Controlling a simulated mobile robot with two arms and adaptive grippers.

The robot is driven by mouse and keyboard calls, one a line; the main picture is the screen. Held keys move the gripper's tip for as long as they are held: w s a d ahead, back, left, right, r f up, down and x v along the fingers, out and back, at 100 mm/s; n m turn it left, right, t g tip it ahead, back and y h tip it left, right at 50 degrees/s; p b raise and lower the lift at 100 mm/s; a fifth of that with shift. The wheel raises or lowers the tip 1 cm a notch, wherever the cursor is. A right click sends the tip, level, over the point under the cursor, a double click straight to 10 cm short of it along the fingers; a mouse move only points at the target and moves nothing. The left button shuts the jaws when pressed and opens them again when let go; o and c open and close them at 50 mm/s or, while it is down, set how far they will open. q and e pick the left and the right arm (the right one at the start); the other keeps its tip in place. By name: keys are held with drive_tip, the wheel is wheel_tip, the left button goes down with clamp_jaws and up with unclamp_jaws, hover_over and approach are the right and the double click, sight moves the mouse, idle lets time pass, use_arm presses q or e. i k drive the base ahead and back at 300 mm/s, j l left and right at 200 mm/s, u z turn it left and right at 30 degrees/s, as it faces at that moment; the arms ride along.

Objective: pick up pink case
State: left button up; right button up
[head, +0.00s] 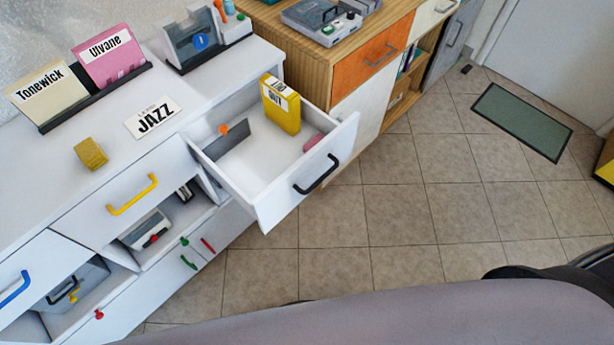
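Neither of my grippers shows in this view.
A white drawer (262,190) stands open, holding a yellow case (281,106). A grey device (321,22) sits on the wooden cabinet. The tiled floor (400,215) is mostly clear.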

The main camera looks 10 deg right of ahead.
sight(113, 54)
drive_tip(key=j+u, duration=0.35)
drive_tip(key=i+j+u, duration=0.1)
drive_tip(key=u, duration=0.25)
drive_tip(key=i, duration=0.05)
